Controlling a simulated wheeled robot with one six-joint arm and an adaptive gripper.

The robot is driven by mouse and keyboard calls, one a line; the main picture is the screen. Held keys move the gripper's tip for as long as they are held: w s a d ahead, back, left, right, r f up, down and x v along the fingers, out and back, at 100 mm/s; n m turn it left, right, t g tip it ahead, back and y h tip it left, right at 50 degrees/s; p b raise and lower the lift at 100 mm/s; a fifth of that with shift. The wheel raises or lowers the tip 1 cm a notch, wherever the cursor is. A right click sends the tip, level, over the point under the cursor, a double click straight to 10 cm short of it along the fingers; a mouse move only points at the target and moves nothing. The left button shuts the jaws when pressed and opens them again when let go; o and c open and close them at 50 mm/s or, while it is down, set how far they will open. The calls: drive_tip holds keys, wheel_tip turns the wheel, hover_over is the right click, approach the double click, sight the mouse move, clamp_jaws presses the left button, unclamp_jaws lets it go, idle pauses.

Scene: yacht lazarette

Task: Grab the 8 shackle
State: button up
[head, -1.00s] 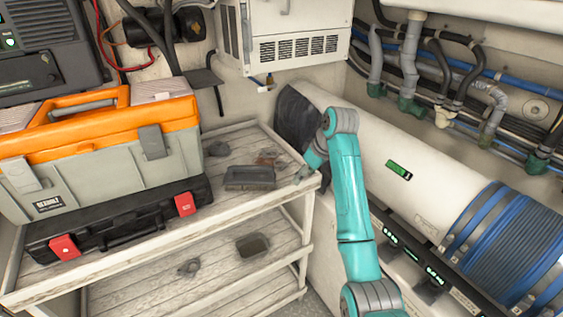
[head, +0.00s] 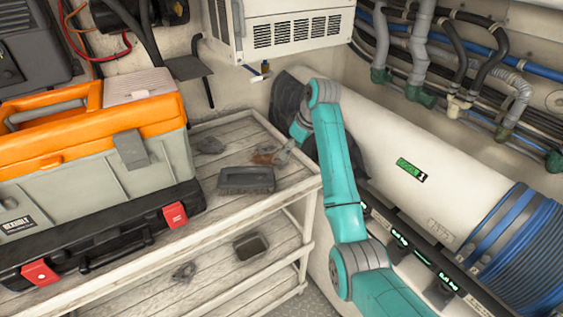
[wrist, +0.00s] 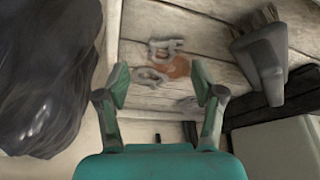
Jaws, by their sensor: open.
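Two small grey metal pieces, shackle-like in shape, lie on the upper wooden shelf in the wrist view: a farther one (wrist: 165,46) and a nearer one (wrist: 150,75). They lie at and beside an orange-brown patch (wrist: 179,67), which also shows in the head view (head: 264,155). I cannot read any size mark, so I cannot tell which is the 8 shackle. My gripper (wrist: 160,82) is open and empty, with its fingers spread to either side of the nearer piece in the picture.
A dark grey brush (wrist: 262,62) lies to the right on the shelf. A black bag-like thing (wrist: 45,80) fills the left. The orange and grey toolbox (head: 90,140) stands on a black case (head: 100,240) at the left. The lower shelf holds a small open container (head: 251,246).

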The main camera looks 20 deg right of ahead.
drive_tip(key=shift+a+x, duration=0.15)
drive_tip(key=shift+x, duration=1.3)
drive_tip(key=shift+a+x, duration=0.1)
drive_tip(key=shift+x, duration=1.35)
drive_tip(key=shift+w+r, duration=0.1)
drive_tip(key=shift+c, duration=0.3)
drive_tip(key=c, duration=1.2)
